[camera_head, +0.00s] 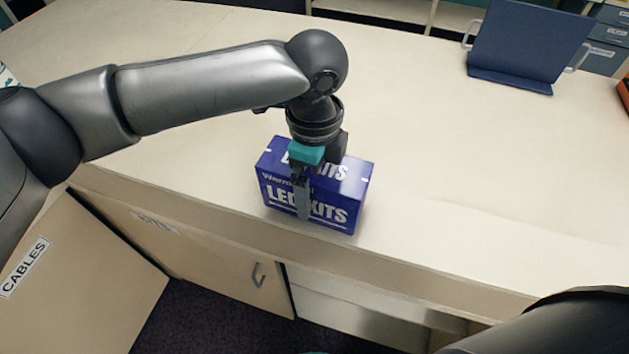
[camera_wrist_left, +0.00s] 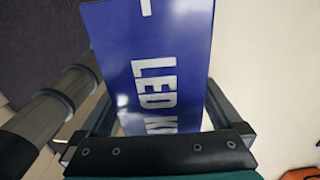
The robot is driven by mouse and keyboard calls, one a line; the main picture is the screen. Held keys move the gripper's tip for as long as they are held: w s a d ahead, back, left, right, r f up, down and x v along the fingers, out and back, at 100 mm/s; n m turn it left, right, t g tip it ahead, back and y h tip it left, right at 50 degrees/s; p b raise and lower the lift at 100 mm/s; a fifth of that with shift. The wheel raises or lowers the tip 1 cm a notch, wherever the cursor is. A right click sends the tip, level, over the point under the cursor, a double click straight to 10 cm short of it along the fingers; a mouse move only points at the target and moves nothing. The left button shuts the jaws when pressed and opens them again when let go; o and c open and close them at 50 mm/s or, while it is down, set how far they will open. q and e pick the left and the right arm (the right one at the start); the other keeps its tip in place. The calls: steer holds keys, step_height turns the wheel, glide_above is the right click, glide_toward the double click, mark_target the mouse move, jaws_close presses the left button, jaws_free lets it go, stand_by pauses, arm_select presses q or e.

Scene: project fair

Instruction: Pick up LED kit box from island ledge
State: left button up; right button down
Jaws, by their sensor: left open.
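The LED kit box (camera_head: 335,214) is dark blue with white "LED KITS" lettering. It stands on the pale island ledge (camera_head: 430,215) near its front edge. My left gripper (camera_head: 303,195) reaches down over the box from above, with one finger in front of the lettered face. In the left wrist view the box (camera_wrist_left: 150,55) lies between the two open fingers, its lettering turned sideways. Whether either finger touches the box cannot be told, and the far finger is mostly hidden in the head view. My right gripper is not in view.
A dark blue stand (camera_head: 525,45) sits at the back right of the ledge. Below the front edge are a cabinet door with a handle (camera_head: 258,275) and a panel labelled "CABLES" (camera_head: 90,290). The ledge right of the box is clear.

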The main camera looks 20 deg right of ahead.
arm_select(q)
steer(key=shift+f, duration=1.3)
steer(key=c, duration=1.4)
